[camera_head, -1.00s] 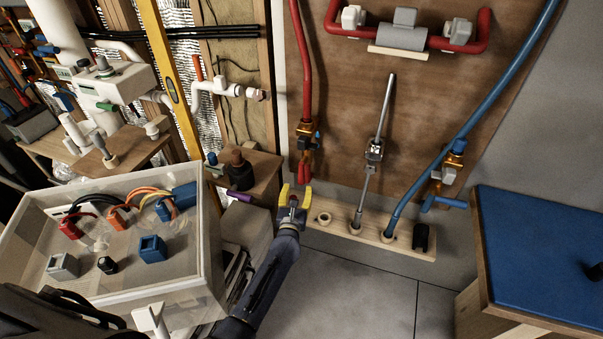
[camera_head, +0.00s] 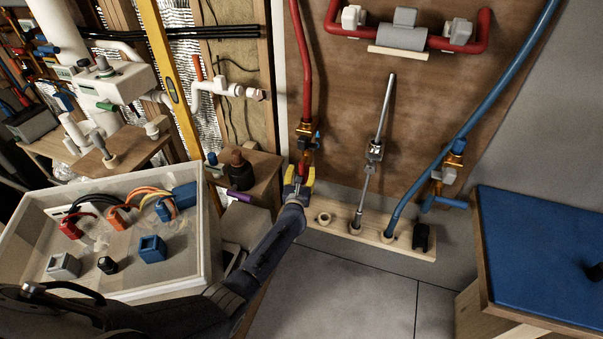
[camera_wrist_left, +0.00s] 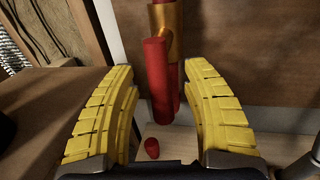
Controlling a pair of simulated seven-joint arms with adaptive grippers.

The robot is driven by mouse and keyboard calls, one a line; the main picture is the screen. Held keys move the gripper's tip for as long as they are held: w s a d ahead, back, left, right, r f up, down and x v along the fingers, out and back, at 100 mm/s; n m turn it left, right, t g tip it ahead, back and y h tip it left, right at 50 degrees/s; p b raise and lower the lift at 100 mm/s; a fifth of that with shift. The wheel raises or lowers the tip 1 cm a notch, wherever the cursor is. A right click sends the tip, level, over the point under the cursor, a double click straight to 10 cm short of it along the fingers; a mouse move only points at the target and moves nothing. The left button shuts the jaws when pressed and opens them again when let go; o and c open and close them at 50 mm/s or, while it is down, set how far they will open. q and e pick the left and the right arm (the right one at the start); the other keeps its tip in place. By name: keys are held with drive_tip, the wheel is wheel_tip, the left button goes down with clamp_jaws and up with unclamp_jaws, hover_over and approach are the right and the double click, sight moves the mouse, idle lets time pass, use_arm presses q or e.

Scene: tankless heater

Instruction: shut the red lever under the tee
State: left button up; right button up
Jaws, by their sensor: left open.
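The brass tee (camera_head: 306,132) sits on the red pipe at the board's left side, with a small blue part beside it. The red lever (camera_wrist_left: 156,75) hangs down under the brass fitting (camera_wrist_left: 172,28) in the left wrist view, in front of a red pipe. In the head view the lever is mostly hidden by my gripper. My left gripper (camera_head: 299,176) has yellow fingers and is open just below the tee. In the wrist view its fingers stand either side of the lever, with gaps; I cannot tell whether the lever is between the tips or just beyond them.
A wooden rail (camera_head: 343,236) with holes runs below the board. A blue pipe (camera_head: 480,105) and a steel rod (camera_head: 386,110) stand to the right. A clear-sided box (camera_head: 130,245) of connectors is at left, a blue-topped bench (camera_head: 545,255) at right.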

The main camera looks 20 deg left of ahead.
use_arm(q)
clamp_jaws()
idle(0.3)
